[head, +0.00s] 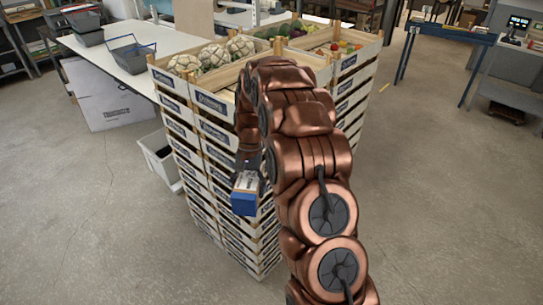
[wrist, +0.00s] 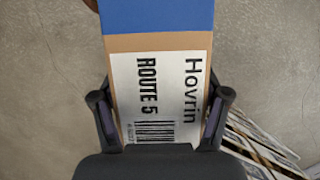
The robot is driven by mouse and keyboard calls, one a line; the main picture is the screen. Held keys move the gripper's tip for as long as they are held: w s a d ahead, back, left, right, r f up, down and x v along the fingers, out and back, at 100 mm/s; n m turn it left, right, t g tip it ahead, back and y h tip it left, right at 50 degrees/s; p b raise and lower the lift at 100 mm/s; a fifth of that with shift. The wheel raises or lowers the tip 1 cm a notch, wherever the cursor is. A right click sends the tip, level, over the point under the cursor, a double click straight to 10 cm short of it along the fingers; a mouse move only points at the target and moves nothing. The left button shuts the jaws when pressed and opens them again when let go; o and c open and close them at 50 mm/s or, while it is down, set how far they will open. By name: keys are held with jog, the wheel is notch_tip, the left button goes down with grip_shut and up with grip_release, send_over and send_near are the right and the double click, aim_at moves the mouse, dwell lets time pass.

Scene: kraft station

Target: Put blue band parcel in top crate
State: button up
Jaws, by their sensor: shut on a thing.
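The blue band parcel (head: 245,193) is a small cardboard box with a white label and a blue end. My gripper (wrist: 164,115) is shut on it, one finger on each side, and the label reading "Hovrin" and "ROUTE 5" faces the wrist camera. In the head view the parcel hangs in front of the stacked crates, well below their top. The top crates (head: 213,104) stand on tall stacks of white-sided wooden crates. My arm hides part of the nearest top crate, so I cannot tell all that lies in it.
Top crates hold netted round produce (head: 213,56) and colourful produce (head: 343,46). A white table (head: 125,62) with grey baskets stands at the left. A grey bin (head: 158,156) sits on the floor beside the stack.

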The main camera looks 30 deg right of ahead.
jog(key=a+f+n+g+h, duration=0.1)
jog(key=a+f+n+h, duration=0.1)
jog(key=a+f+n, duration=0.6)
notch_tip(320, 180, down, 3)
jog(key=shift+w+a+r+h, duration=0.25)
jog(key=shift+a+h, duration=0.15)
jog(key=shift+a, duration=0.1)
